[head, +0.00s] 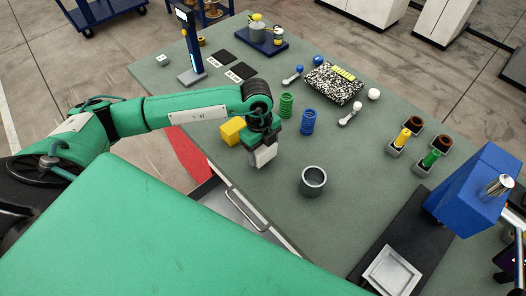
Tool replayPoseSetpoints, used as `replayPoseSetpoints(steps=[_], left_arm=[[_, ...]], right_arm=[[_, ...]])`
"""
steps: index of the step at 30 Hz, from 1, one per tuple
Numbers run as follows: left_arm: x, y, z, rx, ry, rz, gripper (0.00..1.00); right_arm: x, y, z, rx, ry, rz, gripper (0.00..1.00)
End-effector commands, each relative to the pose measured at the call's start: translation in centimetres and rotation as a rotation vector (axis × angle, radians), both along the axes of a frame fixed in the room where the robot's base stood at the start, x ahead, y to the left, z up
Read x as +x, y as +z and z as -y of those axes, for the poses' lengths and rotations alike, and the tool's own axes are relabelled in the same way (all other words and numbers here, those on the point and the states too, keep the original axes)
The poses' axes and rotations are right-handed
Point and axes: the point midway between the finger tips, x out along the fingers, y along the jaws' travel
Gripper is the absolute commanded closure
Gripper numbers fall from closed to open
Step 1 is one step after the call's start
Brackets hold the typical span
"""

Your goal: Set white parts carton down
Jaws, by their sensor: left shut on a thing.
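The white parts carton (265,156) is a small pale box in my left gripper (261,143), which points down over the near part of the green-grey table (280,185). The gripper is shut on it. The gripper partly covers the carton's top. I cannot tell whether its underside touches the table. My right gripper is not in view.
A yellow block (232,131) stands just left of the carton. A green spool (286,105) and a blue spool (308,121) stand behind it. A grey cup (313,181) stands to the right. An open drawer (246,211) juts from the table's front.

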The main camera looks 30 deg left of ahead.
Motion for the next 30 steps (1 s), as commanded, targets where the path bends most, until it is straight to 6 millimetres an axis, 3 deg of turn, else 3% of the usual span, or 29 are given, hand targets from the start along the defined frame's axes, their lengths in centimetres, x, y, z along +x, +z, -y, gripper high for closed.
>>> replayPoseSetpoints(steps=[5, 15, 16, 19, 30], left_arm=[[0.0, -2.1, 0.0, 0.0, 0.0, -0.001, 0.61], [0.0, -2.7, 0.0, 0.0, 0.0, 0.0, 0.61], [0.0, -2.6, 0.0, 0.0, 0.0, 0.0, 0.28], [0.0, -2.5, 0.0, 0.0, 0.0, 0.0, 0.1], [0.0, -2.0, 0.0, 0.0, 0.0, 0.0, 0.1]], right_arm=[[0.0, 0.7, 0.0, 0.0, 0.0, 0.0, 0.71], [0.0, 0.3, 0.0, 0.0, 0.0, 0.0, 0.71], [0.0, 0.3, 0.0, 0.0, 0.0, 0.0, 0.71], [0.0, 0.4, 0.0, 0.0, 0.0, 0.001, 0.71], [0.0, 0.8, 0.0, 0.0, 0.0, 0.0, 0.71]])
